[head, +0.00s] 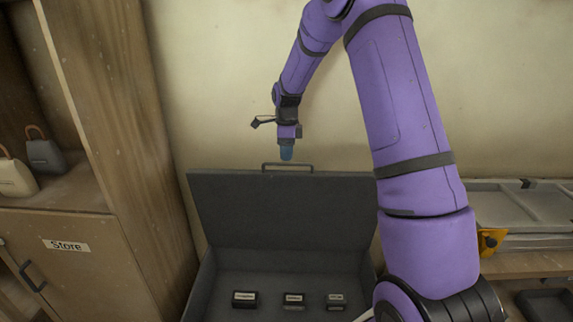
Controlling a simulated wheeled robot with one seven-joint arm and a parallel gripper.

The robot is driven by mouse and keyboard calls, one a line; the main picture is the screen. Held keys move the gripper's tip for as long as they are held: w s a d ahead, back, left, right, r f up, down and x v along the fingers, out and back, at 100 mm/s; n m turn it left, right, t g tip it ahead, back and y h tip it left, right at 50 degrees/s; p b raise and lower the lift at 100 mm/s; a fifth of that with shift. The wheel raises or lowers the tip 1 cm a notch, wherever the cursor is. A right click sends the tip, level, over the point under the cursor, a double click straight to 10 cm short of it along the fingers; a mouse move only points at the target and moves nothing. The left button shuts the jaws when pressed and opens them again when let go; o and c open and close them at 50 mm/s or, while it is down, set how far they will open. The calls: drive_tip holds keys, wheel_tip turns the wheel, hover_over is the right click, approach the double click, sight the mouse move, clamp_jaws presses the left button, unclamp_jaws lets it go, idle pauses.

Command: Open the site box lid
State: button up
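The dark grey site box (203,283) stands against the wall, and its lid (285,212) is raised and leans back near upright. A bar handle (288,165) sits on the lid's top edge. My gripper (286,153) points down with blue fingertips just above the handle, and it looks apart from it. The gap between the fingers does not show from this side. The lid's right end is hidden behind my purple arm.
Several small black labelled blocks (293,301) lie in the box. A wooden cabinet (75,260) marked "Store" stands close on the left, with two bags (45,155) on its shelf. Grey trays (525,208) and a yellow item (490,240) are on the right.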

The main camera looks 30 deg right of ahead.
drive_tip(key=shift+r, duration=0.7)
drive_tip(key=s+a+r+n+t, duration=0.1)
drive_tip(key=s+a+r+n, duration=0.3)
drive_tip(key=s+r+n, duration=0.35)
drive_tip(key=s+a+r+n+t, duration=0.2)
drive_tip(key=s+a+r+n, duration=0.25)
drive_tip(key=s+r, duration=0.45)
drive_tip(key=s+a+r+n+t, duration=0.1)
drive_tip(key=s+a+r+n, duration=0.1)
drive_tip(key=s+n, duration=0.4)
drive_tip(key=s+a+r+n+t, duration=0.1)
drive_tip(key=s+a+n, duration=0.2)
drive_tip(key=s, duration=1.2)
drive_tip(key=n, duration=0.3)
drive_tip(key=shift+s+a+r+n+t, duration=0.2)
drive_tip(key=shift+r+n+t, duration=0.1)
drive_tip(key=shift+r+n, duration=0.1)
drive_tip(key=shift+w, duration=0.1)
